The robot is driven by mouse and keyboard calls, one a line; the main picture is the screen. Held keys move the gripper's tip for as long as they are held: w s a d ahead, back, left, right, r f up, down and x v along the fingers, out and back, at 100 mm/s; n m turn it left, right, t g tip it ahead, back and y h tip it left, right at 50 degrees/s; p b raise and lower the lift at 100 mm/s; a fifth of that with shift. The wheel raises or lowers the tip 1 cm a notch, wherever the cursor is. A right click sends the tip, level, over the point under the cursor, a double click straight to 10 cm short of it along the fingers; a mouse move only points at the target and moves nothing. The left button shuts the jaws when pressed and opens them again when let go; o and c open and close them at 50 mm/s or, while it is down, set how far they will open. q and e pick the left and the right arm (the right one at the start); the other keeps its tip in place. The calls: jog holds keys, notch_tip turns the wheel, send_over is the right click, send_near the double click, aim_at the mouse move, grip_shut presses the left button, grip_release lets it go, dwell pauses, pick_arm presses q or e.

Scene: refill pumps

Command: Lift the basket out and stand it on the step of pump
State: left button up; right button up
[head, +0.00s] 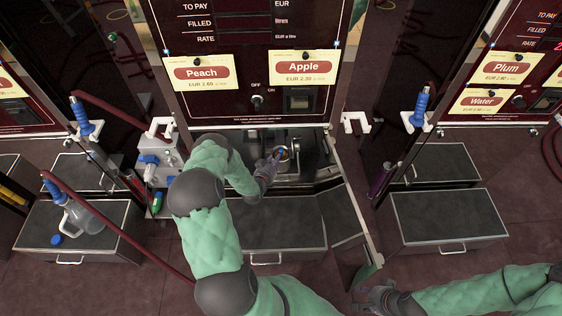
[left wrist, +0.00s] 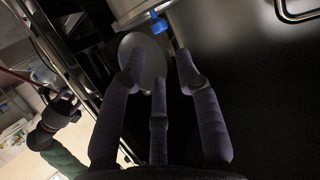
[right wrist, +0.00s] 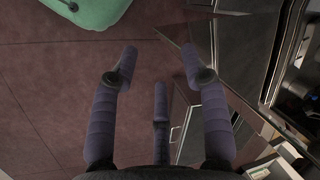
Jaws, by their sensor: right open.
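The open compartment (head: 312,150) of the middle pump shows a small round fitting (head: 284,153) with blue and yellow bits; I cannot tell if it is the basket. My left gripper (head: 272,163) is just left of it, over the opening. In the left wrist view, its fingers are apart, with a pale round disc (left wrist: 150,62) and a blue piece (left wrist: 157,26) beyond the tips; contact is unclear. The step (head: 275,222) of this pump is a dark-topped box below, partly covered by my left arm. My right gripper (head: 372,292) is open and empty over the floor at lower right.
The compartment's open door (head: 352,205) sticks out to the right of the step. A grey box with a blue valve (head: 150,160) is left of my arm. A jug (head: 82,215) and blue cap (head: 57,239) sit on the left step. The right step (head: 445,215) is bare.

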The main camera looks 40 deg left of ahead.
aim_at(280, 152)
pick_arm(q)
jog(key=b+x, duration=0.1)
jog(key=x, duration=0.2)
jog(key=shift+w+f, duration=0.15)
jog(key=shift+w, duration=0.05)
jog(key=b+x, duration=0.1)
jog(key=x, duration=0.1)
jog(key=b+x, duration=0.1)
jog(key=shift+w+a+f+b, duration=0.2)
jog(key=shift+f+b, duration=0.15)
jog(key=shift+f, duration=0.1)
jog(key=shift+w+a+f, duration=0.15)
jog(key=shift+w+a, duration=0.05)
jog(key=shift+w, duration=0.35)
jog(key=shift+c, duration=0.3)
jog(key=c, duration=0.5)
jog(key=shift+c, duration=0.3)
